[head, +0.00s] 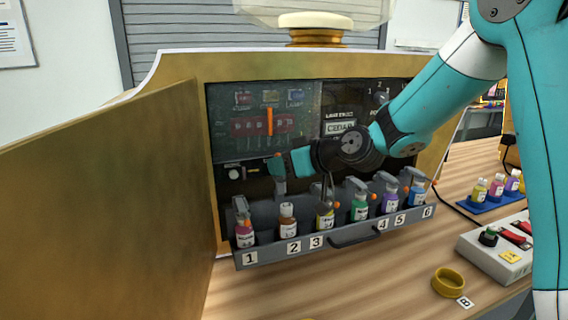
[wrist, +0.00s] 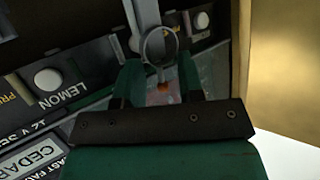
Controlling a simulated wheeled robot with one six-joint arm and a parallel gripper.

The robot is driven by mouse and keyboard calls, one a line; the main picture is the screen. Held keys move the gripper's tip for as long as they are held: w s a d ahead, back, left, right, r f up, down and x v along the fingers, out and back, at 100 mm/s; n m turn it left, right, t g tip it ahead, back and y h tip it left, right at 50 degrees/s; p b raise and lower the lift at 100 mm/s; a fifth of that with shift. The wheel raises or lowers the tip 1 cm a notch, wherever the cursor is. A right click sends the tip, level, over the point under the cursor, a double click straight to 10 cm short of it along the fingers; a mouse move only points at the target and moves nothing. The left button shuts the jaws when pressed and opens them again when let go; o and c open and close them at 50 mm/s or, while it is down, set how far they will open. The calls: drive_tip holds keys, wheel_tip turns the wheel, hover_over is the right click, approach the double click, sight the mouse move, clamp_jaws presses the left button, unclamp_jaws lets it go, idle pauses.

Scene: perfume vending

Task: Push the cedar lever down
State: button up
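Several dispensing levers stand over the bottles in the grey rack. The label marking the cedar lever is not readable. My gripper (head: 286,165) is in front of the machine panel, above bottle 2 (head: 287,222), beside a raised grey lever (head: 280,187). In the wrist view its two teal fingers (wrist: 158,82) stand apart. I cannot tell whether the fingers touch the lever. The panel display (head: 341,128) reads CEDAR; it also shows in the wrist view (wrist: 32,158).
The open golden door (head: 110,190) stands to the left. The rack (head: 330,245) has a front handle and numbered slots. A yellow ring (head: 448,282), a switch box (head: 498,248) and a blue tray of bottles (head: 495,198) are on the table to the right.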

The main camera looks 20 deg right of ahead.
clamp_jaws()
drive_tip(key=shift+f+b, duration=0.1)
drive_tip(key=shift+b, duration=0.2)
